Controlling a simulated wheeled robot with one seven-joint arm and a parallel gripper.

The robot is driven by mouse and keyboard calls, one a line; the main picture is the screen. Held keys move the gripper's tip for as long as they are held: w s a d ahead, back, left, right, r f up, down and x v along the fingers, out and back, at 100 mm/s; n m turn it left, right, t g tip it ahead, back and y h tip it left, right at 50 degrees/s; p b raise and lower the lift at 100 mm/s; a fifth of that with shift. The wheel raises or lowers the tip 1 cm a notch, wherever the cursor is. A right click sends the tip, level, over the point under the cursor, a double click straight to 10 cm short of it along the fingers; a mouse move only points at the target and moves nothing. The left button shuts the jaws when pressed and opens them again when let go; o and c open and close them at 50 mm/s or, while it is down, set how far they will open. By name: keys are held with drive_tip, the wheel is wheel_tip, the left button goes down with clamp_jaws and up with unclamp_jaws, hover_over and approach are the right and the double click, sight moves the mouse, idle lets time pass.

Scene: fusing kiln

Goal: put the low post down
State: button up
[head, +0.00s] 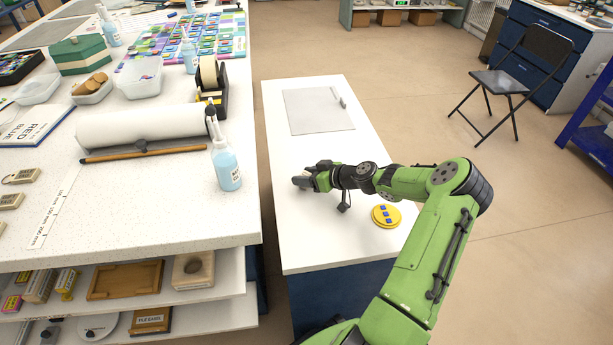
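My gripper (303,183) is at the end of the green arm, low over the left part of the white bench top (340,254). It points left, and its dark fingers are small and seen from behind and the side. I cannot tell whether they are open or shut, or whether anything is between them. I cannot make out a low post; it may be hidden by the gripper or too small to see.
A yellow disc with blue squares (386,215) lies right of the gripper, close to my arm. A grey sheet (318,111) lies farther back. The bench's near end is clear. A higher worktable with a spray bottle (227,168) stands left.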

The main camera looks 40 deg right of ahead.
drive_tip(key=shift+o, duration=0.5)
drive_tip(key=shift+r, duration=0.1)
drive_tip(key=shift+s+d+r, duration=0.15)
drive_tip(key=shift+s+r, duration=0.05)
drive_tip(key=shift+r, duration=0.05)
drive_tip(key=p+v, duration=0.3)
drive_tip(key=v, duration=0.8)
drive_tip(key=shift+s, duration=0.3)
